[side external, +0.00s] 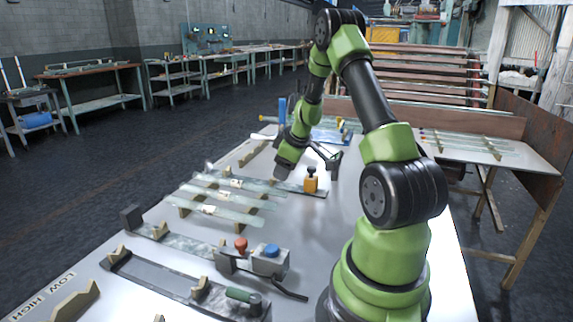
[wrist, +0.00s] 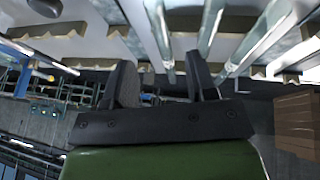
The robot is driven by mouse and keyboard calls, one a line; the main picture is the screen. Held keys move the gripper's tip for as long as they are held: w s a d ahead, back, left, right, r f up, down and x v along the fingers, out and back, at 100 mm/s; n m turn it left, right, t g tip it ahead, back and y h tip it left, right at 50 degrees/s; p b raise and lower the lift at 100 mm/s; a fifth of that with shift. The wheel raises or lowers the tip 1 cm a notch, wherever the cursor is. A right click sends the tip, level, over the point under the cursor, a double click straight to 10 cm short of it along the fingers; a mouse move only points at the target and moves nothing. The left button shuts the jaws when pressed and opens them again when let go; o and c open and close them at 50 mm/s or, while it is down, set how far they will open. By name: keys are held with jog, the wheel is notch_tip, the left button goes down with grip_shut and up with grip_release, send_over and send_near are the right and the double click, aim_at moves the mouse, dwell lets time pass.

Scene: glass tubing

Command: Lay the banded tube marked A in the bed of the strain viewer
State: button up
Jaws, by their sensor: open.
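Several clear glass tubes (side external: 222,197) with small pale labels lie side by side on wooden notched supports at the middle left of the table. The labels are too small to read, so I cannot tell which tube is A. Glass tubes (wrist: 211,24) on wooden supports also show in the wrist view, beyond the fingers. My gripper (wrist: 160,64) is open, with nothing held between its fingers. In the side view my gripper (side external: 331,157) is above the table, right of the tubes and apart from them. I cannot tell for sure which bench fixture is the strain viewer.
A fixture with red and blue knobs (side external: 250,258) stands in front of the tubes. A long dark frame with a green handle (side external: 240,295) lies nearer. More tubes (side external: 470,143) lie on the right side table.

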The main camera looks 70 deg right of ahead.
jog(key=w+a+r+m+t+y, duration=0.1)
jog(key=w+a+r+t+y, duration=0.15)
jog(key=a+r, duration=1.35)
jog(key=s+a+r+m+y, duration=0.1)
jog(key=s+a+r+m, duration=0.2)
jog(key=s+a, duration=0.9)
jog(key=a+r, duration=0.1)
jog(key=a, duration=0.2)
jog(key=shift+s+a+y, duration=0.2)
jog(key=shift+y, duration=0.15)
jog(key=shift+o, duration=0.5)
jog(key=shift+s+a, duration=0.15)
jog(key=shift+s, duration=0.35)
jog(key=shift+w, duration=0.1)
